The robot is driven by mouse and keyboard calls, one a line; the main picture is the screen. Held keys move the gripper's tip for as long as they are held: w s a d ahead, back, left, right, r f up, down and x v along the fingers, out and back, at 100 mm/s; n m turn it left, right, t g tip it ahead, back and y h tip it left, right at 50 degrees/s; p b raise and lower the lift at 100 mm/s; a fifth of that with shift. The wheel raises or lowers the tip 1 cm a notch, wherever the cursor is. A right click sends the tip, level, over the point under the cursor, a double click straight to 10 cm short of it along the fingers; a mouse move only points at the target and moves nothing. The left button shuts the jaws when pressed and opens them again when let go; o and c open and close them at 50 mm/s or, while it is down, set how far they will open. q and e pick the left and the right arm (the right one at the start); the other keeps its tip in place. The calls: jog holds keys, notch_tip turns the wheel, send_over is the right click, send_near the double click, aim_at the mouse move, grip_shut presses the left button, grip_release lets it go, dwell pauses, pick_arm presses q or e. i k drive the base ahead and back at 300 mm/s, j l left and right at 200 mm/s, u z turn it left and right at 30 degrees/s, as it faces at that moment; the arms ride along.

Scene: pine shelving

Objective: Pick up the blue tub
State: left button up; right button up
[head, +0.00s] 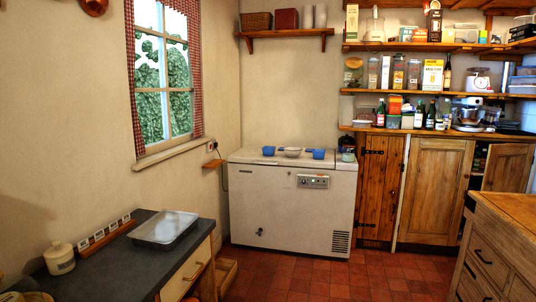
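Two small blue containers stand on the lid of the white chest freezer (291,205) against the far wall. One blue container (269,151) is on the left part of the lid. The other blue tub (318,154) is further right, with a pale bowl (292,152) between them. I cannot tell from here which one is the tub. Neither of my grippers is in view, and nothing touches the blue containers.
A dark counter (100,270) at lower left bears a metal tray (164,229) and a lidded cream jar (60,258). A wooden drawer unit (497,262) stands at lower right. Red tiled floor (300,283) lies open between them. Loaded shelves (410,46) line the back right.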

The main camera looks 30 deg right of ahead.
aim_at(267, 150)
jog(key=z, duration=1.25)
jog(key=i+u, duration=0.1)
jog(key=i, duration=2.9)
